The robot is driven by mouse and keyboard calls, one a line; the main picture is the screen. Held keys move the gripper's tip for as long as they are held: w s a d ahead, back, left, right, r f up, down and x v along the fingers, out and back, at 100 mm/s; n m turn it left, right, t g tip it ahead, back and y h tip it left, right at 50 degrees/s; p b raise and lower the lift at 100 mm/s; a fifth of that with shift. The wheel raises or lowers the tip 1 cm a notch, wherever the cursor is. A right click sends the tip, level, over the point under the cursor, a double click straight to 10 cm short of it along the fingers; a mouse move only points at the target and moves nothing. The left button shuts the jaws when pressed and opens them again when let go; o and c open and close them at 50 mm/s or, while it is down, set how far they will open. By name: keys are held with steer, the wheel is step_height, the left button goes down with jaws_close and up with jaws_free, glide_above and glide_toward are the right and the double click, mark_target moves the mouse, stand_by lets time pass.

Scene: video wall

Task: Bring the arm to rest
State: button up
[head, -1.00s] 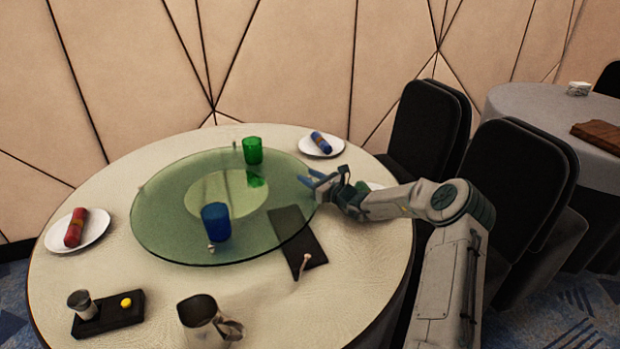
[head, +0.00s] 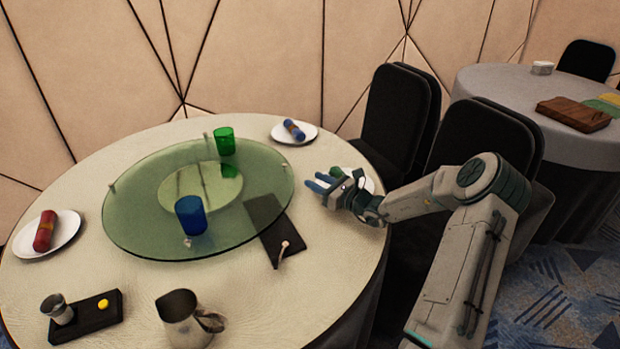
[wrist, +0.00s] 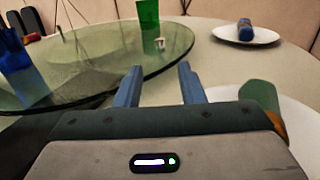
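My gripper (head: 322,183) is above the right side of the round table (head: 345,242), just right of the glass turntable (head: 130,235). In the wrist view its two blue fingers (wrist: 157,88) stand apart with nothing between them, so it is open and empty. My arm reaches in from the lower right, bent at the elbow. A white plate (wrist: 290,117) lies beside the gripper, with a green and orange roll (wrist: 262,100) on it. In the head view the gripper and wrist hide most of that plate.
On the turntable stand a green cup (head: 224,141) and a blue cup (head: 191,216). Nearby are a dark board (head: 262,222), a metal pitcher (head: 184,322), a black tray (head: 90,325) and two plates with rolls (head: 290,137). Black chairs (head: 395,115) stand close behind my arm.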

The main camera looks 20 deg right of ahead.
stand_by(0.3)
steer(key=s+a+r+n+g+p, duration=0.2)
steer(key=s+a+r+n+g, duration=0.2)
steer(key=s+a+n+g, duration=0.3)
steer(key=s+a+r+n+g+p, duration=0.2)
steer(key=s+a+r+n+g, duration=0.3)
steer(key=s+a+n, duration=0.45)
steer(key=s+d+r+n+h+p, duration=0.2)
steer(key=s+r+n+h, duration=0.3)
steer(key=s, duration=0.6)
steer(key=s+d+r+n+h+p, duration=0.2)
steer(key=s+d+r+n+h, duration=0.3)
steer(key=s, duration=0.7)
steer(key=shift+d+r+n, duration=0.2)
steer(key=shift+r+n, duration=0.75)
steer(key=shift+n, duration=0.2)
steer(key=shift+c, duration=0.4)
